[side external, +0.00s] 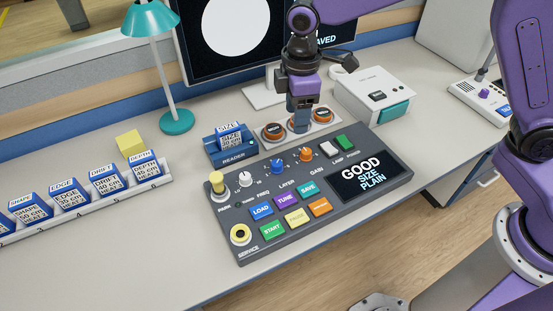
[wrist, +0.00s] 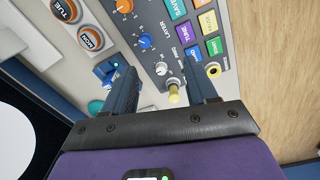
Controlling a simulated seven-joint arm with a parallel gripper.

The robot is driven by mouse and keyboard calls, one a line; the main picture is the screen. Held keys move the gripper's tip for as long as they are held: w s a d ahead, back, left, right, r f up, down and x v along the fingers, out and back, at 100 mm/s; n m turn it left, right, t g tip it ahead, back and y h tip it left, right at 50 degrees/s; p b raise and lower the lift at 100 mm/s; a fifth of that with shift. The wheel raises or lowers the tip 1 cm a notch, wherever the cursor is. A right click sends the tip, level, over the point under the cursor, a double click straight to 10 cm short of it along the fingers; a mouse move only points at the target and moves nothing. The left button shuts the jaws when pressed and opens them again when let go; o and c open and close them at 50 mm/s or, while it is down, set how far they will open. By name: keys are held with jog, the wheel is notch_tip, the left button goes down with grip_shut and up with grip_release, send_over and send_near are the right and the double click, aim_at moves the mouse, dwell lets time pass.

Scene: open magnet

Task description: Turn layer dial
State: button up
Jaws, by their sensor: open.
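The layer dial is a blue knob (side external: 277,166) with a pale pointer on the grey console (side external: 225,225), above the label LAYER. It also shows in the wrist view (wrist: 145,41). A white FREQ knob (side external: 245,179) sits to its left and an orange GAIN knob (side external: 306,154) to its right. My gripper (side external: 301,128) points down behind the console, in front of the middle round brown-and-orange button, and is apart from the blue knob. In the wrist view its fingers (wrist: 157,65) are spread, with nothing held between them.
A blue reader (side external: 232,157) holding a SIZE cartridge stands left of my gripper. The row of round buttons (side external: 273,131) lies behind the console. A teal lamp (side external: 177,121), a cartridge rack (side external: 90,206) and a white box (side external: 375,92) stand around. The console screen reads GOOD SIZE PLAIN.

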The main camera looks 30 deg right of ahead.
send_near(276, 163)
notch_tip(276, 163, down, 9)
jog(key=shift+r, duration=0.15)
dwell(0.5)
jog(key=shift+c, duration=0.3)
jog(key=c, duration=1)
